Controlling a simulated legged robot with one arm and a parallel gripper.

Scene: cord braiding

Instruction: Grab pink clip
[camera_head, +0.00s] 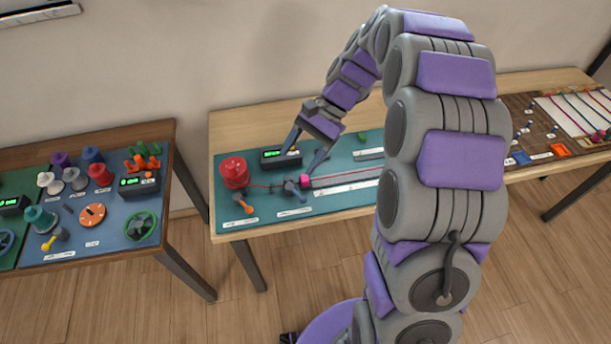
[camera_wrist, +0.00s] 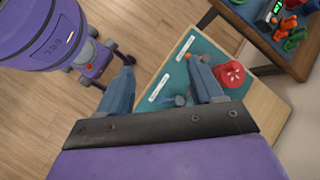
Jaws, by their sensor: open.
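The pink clip (camera_head: 305,180) is a small bright block on the teal mat of the middle table, at the end of a grey rail, where a thin red cord reaches it. My gripper (camera_head: 308,165) hangs over the mat with its two grey fingers spread, one near the black display box and the other close to the pink clip. I cannot tell whether that finger touches the clip. In the wrist view my gripper (camera_wrist: 163,90) is open with nothing between its fingers. The clip cannot be made out in the wrist view.
A red spool (camera_head: 234,172), an orange-handled crank (camera_head: 242,203) and a black display box (camera_head: 281,157) stand on the middle table. The red spool also shows in the wrist view (camera_wrist: 230,74). The left table (camera_head: 150,128) holds several spools. My arm hides part of the middle table.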

